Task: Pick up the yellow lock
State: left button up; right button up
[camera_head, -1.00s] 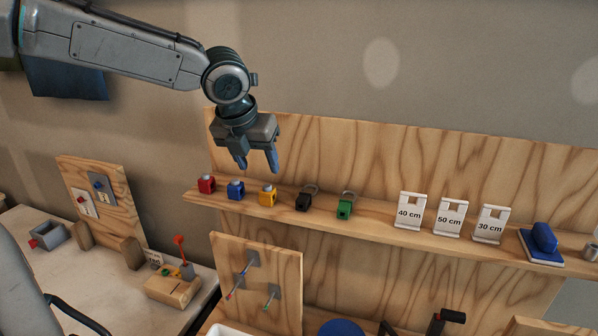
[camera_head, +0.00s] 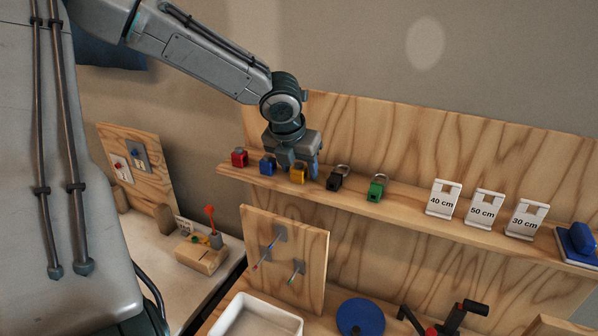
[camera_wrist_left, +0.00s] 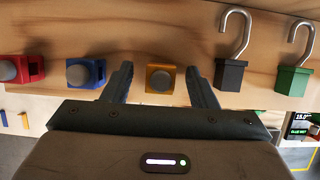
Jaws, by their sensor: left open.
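The yellow lock (camera_head: 297,175) sits on the wooden shelf (camera_head: 408,206), between a blue lock (camera_head: 267,166) and a black lock (camera_head: 335,181). My left gripper (camera_head: 299,170) is lowered over the yellow lock and open. In the left wrist view the yellow lock (camera_wrist_left: 160,78) lies between the two spread fingers of the left gripper (camera_wrist_left: 161,88), with a gap on each side. The blue lock (camera_wrist_left: 86,73) is just outside the left finger and the black lock (camera_wrist_left: 229,75) just outside the right finger. My right gripper is not in view.
A red lock (camera_head: 239,157) and a green lock (camera_head: 376,188) share the shelf. Several white size cards, such as the 40 cm card (camera_head: 442,199), and a blue block (camera_head: 580,240) stand farther right. A wooden back panel (camera_head: 410,140) rises behind the shelf.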

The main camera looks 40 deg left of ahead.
pick_arm(q)
jog(key=shift+w+f, duration=0.2)
jog(key=shift+f, duration=0.2)
jog(key=shift+s, duration=0.1)
jog(key=c, duration=1)
jog(key=shift+r, duration=0.15)
jog(key=shift+c, duration=0.2)
